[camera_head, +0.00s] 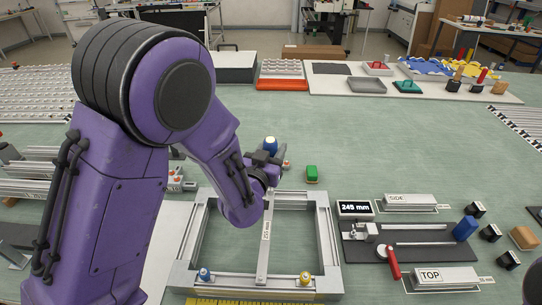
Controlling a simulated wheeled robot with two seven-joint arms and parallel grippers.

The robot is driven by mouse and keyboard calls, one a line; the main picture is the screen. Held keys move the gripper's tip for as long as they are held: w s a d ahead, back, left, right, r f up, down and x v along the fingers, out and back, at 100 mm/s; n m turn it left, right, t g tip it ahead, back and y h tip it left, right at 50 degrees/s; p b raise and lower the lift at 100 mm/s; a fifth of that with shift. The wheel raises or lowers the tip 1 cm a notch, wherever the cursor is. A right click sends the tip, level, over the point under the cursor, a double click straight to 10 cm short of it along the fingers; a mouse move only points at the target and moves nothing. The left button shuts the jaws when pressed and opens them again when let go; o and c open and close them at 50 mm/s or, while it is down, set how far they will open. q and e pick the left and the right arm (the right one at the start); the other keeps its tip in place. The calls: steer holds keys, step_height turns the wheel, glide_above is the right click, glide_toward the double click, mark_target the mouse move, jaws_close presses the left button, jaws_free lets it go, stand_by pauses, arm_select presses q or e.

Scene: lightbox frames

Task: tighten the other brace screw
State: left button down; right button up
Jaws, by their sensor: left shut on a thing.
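A silver rectangular frame (326,238) lies on the green bench, with a labelled brace bar (264,245) running from its far rail to its near rail. My left gripper (268,165) is at the far end of the brace, shut on an upright tool with a blue top (270,143). The arm and gripper hide the tool's lower end and the far brace joint, so I cannot tell whether the tool touches a screw. A blue knob (205,274) and a yellow knob (305,278) sit on the near rail. My right gripper is not in view.
To the right are a dark fixture with a "245 mm" display (355,208), a red-handled tool (393,262) and blocks marked SIDE (409,201) and TOP (444,277). A yellow ruler (245,301) lies in front. The bench's middle back is clear.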

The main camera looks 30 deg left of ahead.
arm_select(q)
steer(key=shift+s+d+f, duration=0.1)
steer(key=shift+s+f, duration=0.05)
steer(key=shift+f, duration=0.15)
